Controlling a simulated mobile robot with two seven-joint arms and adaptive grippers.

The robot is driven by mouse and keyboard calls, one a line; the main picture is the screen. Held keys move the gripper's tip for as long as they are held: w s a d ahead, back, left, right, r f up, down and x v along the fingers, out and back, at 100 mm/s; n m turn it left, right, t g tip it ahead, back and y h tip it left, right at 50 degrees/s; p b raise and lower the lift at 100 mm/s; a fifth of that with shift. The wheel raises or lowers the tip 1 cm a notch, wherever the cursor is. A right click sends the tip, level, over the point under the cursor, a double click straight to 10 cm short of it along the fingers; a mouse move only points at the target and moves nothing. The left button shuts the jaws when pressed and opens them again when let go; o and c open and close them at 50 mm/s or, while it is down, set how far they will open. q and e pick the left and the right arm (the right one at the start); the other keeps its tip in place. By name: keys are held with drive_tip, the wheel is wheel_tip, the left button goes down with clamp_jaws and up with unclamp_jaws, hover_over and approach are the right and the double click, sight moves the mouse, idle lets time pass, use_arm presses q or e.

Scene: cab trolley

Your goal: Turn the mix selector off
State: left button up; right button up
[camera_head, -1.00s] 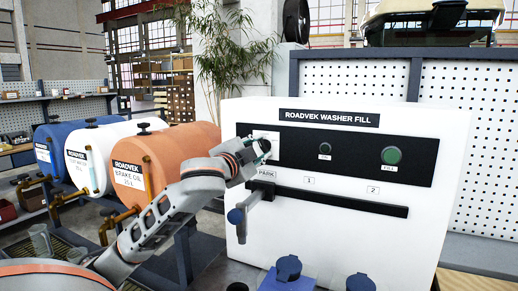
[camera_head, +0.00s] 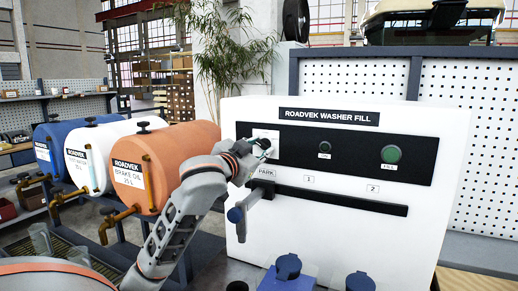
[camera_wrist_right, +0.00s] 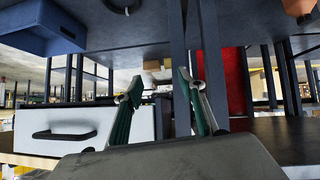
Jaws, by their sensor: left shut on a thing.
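The white washer-fill panel (camera_head: 440,150) stands ahead of me in the head view, with a black control strip (camera_head: 350,150). At the strip's left end is a white plate (camera_head: 268,133), where the mix selector sits. My left gripper (camera_head: 262,148) is at this plate, shut on the selector, whose knob is mostly hidden by the fingers, so its angle cannot be read. To the right are a small dark knob (camera_head: 324,147) and a green fill button (camera_head: 390,154). My right gripper (camera_wrist_right: 162,95) shows in the right wrist view, open and empty, fingers apart.
Blue caps (camera_head: 288,266) stand below the panel. An orange tank (camera_head: 180,150) is left of it. A white drawer (camera_wrist_right: 75,133) is near my right gripper.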

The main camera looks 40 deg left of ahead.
idle(0.3)
use_arm(q)
drive_tip(key=o, duration=1.1)
drive_tip(key=shift+r, duration=5)
drive_tip(key=shift+s+f, duration=0.1)
